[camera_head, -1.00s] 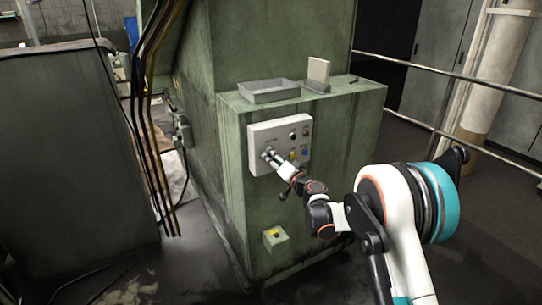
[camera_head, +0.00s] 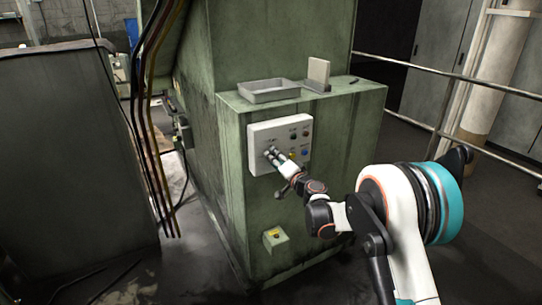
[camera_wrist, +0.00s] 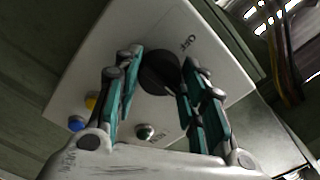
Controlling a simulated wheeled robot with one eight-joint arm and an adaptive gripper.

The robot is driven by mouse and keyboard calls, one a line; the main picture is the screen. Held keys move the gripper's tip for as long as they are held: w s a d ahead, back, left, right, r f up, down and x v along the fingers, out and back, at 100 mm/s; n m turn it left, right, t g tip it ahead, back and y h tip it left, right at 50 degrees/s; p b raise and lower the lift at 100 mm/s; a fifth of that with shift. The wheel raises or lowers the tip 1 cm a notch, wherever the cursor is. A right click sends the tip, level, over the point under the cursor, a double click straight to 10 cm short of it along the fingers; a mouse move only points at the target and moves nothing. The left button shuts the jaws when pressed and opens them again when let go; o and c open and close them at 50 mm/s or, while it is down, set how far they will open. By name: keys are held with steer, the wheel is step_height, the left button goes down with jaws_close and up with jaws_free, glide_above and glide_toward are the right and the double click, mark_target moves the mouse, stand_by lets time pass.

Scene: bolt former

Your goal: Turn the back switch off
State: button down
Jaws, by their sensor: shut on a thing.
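A white control panel (camera_head: 263,133) is on the front of the green machine. It also fills much of the wrist view (camera_wrist: 222,52). A round black rotary switch (camera_wrist: 158,73) sits on it, with small lettering beside it. My gripper (camera_wrist: 162,68) has its two teal fingers on either side of this switch and is shut on it. In the head view, my gripper (camera_head: 270,153) is at the panel's lower left and hides the switch. The switch's exact setting is hard to read.
Blue (camera_wrist: 76,123) and yellow (camera_wrist: 91,101) buttons and a dark green one (camera_wrist: 145,131) sit on the same panel. A grey tray (camera_head: 269,91) lies on the machine's ledge. Cables (camera_head: 150,120) hang at left.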

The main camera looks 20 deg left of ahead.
steer(key=n+b, duration=0.2)
steer(key=n, duration=0.9)
steer(key=c, duration=1)
jaws_free()
steer(key=shift+c, duration=0.2)
steer(key=b+v, duration=0.1)
steer(key=v, duration=0.7)
